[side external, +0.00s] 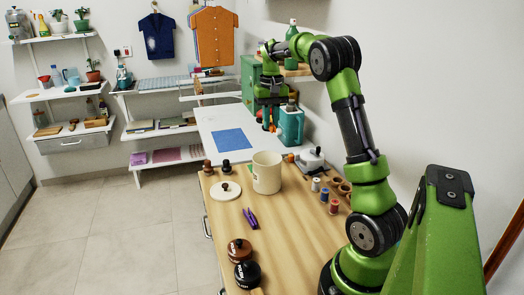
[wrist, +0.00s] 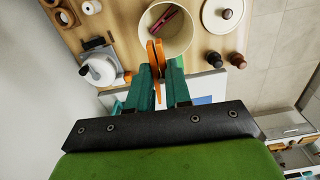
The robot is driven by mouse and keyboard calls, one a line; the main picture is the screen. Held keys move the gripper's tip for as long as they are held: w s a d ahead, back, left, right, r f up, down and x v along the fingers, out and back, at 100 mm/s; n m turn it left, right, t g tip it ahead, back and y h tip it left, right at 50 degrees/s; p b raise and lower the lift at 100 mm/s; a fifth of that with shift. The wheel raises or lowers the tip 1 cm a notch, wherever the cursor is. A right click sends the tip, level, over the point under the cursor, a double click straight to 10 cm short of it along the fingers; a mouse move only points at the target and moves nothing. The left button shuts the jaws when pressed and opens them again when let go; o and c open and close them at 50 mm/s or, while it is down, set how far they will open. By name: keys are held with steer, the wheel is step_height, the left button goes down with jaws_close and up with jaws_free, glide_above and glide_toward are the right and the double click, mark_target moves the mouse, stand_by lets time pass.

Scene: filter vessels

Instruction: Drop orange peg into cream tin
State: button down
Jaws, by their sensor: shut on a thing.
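My gripper (side external: 268,122) is shut on an orange peg, held above the white worktop just beyond the cream tin in the side view. In the wrist view the orange peg (wrist: 155,54) stands between the teal fingertips of my gripper (wrist: 157,75), its far end at the tin's near rim in the picture. The cream tin (side external: 267,174) stands upright and open on the wooden table. In the wrist view a dark pink peg lies inside the cream tin (wrist: 180,42). The peg's height above the rim is hard to tell.
A round cream lid (side external: 225,192) lies left of the tin. A teal container (side external: 291,126) is close beside my gripper.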

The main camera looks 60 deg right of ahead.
mark_target(271, 124)
step_height(271, 124, down, 10)
steer(key=shift+r, duration=0.15)
stand_by(0.5)
steer(key=shift+a, duration=0.1)
steer(key=c, duration=1)
jaws_free()
steer(key=shift+r, duration=0.15)
step_height(271, 124, up, 17)
steer(key=shift+f, duration=0.2)
